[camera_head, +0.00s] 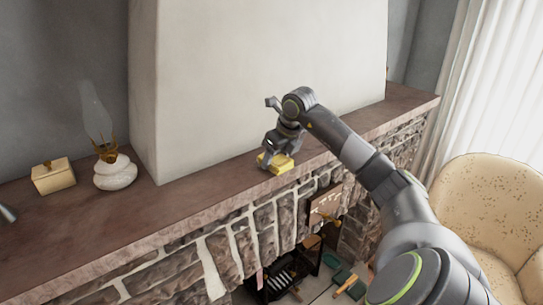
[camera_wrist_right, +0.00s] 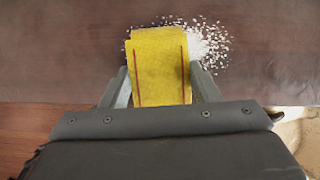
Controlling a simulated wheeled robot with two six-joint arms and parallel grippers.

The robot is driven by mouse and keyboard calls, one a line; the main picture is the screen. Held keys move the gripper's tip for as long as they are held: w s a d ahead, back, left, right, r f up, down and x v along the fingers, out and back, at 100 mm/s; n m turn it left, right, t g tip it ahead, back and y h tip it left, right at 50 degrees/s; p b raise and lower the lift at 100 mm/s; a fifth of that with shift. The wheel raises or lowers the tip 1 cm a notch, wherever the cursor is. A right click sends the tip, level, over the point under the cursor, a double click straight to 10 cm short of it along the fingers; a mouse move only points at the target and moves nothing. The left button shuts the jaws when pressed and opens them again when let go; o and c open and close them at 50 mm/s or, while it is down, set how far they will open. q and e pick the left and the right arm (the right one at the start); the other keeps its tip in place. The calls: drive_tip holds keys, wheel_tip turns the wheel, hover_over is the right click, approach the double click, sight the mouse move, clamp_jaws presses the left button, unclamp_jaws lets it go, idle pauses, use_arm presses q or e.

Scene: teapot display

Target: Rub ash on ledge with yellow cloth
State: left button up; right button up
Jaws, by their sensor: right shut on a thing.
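The yellow cloth (camera_head: 281,164) is in my right gripper (camera_head: 276,158), low over the brown ledge (camera_head: 215,195) of the stone fireplace. In the right wrist view the cloth (camera_wrist_right: 160,62) is folded, with thin red lines along its sides. My right gripper (camera_wrist_right: 160,88) is shut on it, one finger at each side. The pale, speckled ash (camera_wrist_right: 210,45) lies on the ledge, spread behind and to the right of the cloth, partly covered by it. I cannot tell if the cloth touches the ledge. My left gripper is not in view.
A white oil lamp (camera_head: 115,172) and a yellowish box (camera_head: 53,177) stand on the ledge at the left. A pale chimney wall (camera_head: 260,80) rises behind the ledge. A speckled armchair (camera_head: 495,190) stands at the right. Several objects lie below by the hearth.

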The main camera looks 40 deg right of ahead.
drive_tip(key=shift+s+f, duration=0.15)
drive_tip(key=shift+s, duration=0.15)
drive_tip(key=shift+s+d+b, duration=0.1)
drive_tip(key=shift+d+b, duration=0.3)
drive_tip(key=shift+d, duration=0.35)
drive_tip(key=shift+w+d, duration=0.25)
drive_tip(key=shift+w, duration=0.8)
drive_tip(key=shift+w+d+p, duration=0.1)
drive_tip(key=shift+w+p, duration=0.35)
drive_tip(key=shift+w, duration=2)
drive_tip(key=shift+s+d, duration=0.1)
drive_tip(key=shift+d, duration=0.75)
drive_tip(key=shift+s+d+f+b, duration=0.15)
drive_tip(key=shift+s+b, duration=0.1)
drive_tip(key=shift+s, duration=0.3)
drive_tip(key=shift+s+a+f+b, duration=0.15)
drive_tip(key=shift+s+b, duration=0.1)
drive_tip(key=shift+s, duration=1)
drive_tip(key=shift+s+a+b, duration=0.15)
drive_tip(key=shift+s+b, duration=0.65)
drive_tip(key=shift+s, duration=0.3)
drive_tip(key=shift+s+a+r, duration=0.1)
drive_tip(key=shift+s+r, duration=0.05)
drive_tip(key=shift+s, duration=0.5)
drive_tip(key=shift+w+r+p, duration=0.1)
drive_tip(key=shift+r+p, duration=1.8)
drive_tip(key=shift+r, duration=1.3)
